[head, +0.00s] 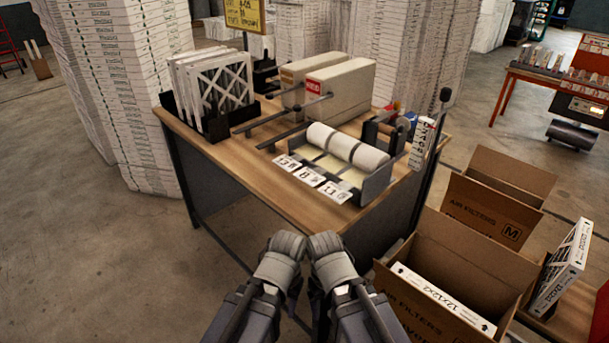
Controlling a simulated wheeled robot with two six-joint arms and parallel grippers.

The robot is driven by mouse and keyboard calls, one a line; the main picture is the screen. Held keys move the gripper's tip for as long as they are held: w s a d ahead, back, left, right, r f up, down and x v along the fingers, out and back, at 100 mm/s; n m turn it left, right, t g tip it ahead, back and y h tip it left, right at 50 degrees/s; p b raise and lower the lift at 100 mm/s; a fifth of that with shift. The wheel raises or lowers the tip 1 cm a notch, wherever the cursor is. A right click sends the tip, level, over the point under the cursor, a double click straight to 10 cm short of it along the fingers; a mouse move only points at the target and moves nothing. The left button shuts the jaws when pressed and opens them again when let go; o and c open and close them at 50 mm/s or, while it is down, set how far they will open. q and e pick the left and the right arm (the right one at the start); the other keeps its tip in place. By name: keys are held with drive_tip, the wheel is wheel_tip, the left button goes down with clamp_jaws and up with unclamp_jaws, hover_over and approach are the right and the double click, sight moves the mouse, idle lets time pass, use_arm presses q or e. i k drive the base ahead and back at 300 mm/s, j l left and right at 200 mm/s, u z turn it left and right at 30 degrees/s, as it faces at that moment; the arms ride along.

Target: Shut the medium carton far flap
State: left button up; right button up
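The carton marked M (468,209), at the right of the head view, is brown cardboard with "AIR FILTERS" printed on its near side. It looks open, and a tan flap (512,178) stands up at its far side. A nearer brown carton (478,262) is also open and partly covers the M carton's lower part. My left arm's end (284,246) and my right arm's end (326,245) show side by side at the bottom middle, left of the cartons and apart from them. I cannot make out fingertips on either.
A white-edged filter (440,297) lies at the nearer carton, and another filter (563,265) leans at its right. A wooden bench (240,165) with a roller device (345,150) and a beige machine (340,90) stands ahead. Floor at left is clear.

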sight(505, 264)
drive_tip(key=j+z, duration=0.1)
drive_tip(key=z, duration=0.65)
drive_tip(key=k+j+z, duration=0.1)
drive_tip(key=z, duration=0.3)
drive_tip(key=k+z, duration=0.1)
drive_tip(key=z, duration=0.25)
drive_tip(key=l, duration=0.35)
